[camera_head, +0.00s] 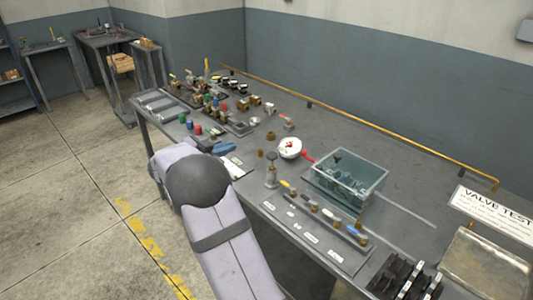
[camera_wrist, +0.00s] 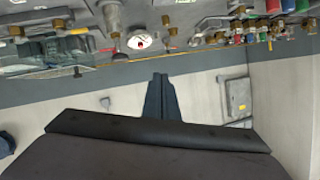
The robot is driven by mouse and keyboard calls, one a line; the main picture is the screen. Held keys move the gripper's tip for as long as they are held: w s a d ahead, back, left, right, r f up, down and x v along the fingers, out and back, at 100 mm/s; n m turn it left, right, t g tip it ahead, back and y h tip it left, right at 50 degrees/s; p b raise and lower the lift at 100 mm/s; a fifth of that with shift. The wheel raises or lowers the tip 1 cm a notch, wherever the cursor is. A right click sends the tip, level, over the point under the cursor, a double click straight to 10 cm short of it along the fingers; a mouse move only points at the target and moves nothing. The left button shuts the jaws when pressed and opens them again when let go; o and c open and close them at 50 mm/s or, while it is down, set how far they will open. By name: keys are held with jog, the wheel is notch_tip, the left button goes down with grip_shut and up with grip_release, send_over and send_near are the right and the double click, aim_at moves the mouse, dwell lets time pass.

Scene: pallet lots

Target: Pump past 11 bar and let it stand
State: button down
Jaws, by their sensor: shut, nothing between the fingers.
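A round white gauge (camera_head: 290,148) with a red mark stands near the middle of the bench; its reading is too small to tell. It also shows in the wrist view (camera_wrist: 139,42). An upright metal post with a knob on top (camera_head: 271,172), which looks like the pump, stands in front of the gauge. A red part (camera_head: 308,156) lies between the gauge and a clear-walled tank (camera_head: 375,188) with fittings inside. My gripper (camera_wrist: 160,76) is shut and empty, apart from the gauge. In the head view my arm hides part of the bench's front edge.
A strip with several coloured-handled valves (camera_head: 325,215) lies along the front. Several fittings and coloured caps (camera_head: 205,112) crowd the left end. Black racks (camera_head: 400,278) and a metal box (camera_head: 485,265) stand at the right.

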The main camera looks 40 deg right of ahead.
jog(key=s+d+r+g+h, duration=0.1)
jog(key=s+r+g, duration=0.1)
jog(key=s, duration=0.4)
jog(key=shift+d+r+n+g+h, duration=0.15)
jog(key=shift+d+n+g+h, duration=0.15)
jog(key=shift+g, duration=0.5)
jog(key=shift+s, duration=0.1)
jog(key=p, duration=0.3)
send_over(272, 156)
jog(key=f+v, duration=0.1)
jog(key=v, duration=0.1)
jog(key=f, duration=0.2)
jog(key=shift+w+a+f+p, duration=0.1)
jog(key=shift+w+f+p, duration=0.05)
jog(key=shift+f, duration=0.85)
jog(key=shift+w+f+p, duration=0.1)
jog(key=shift+f+p, duration=0.05)
jog(key=shift+f, duration=0.85)
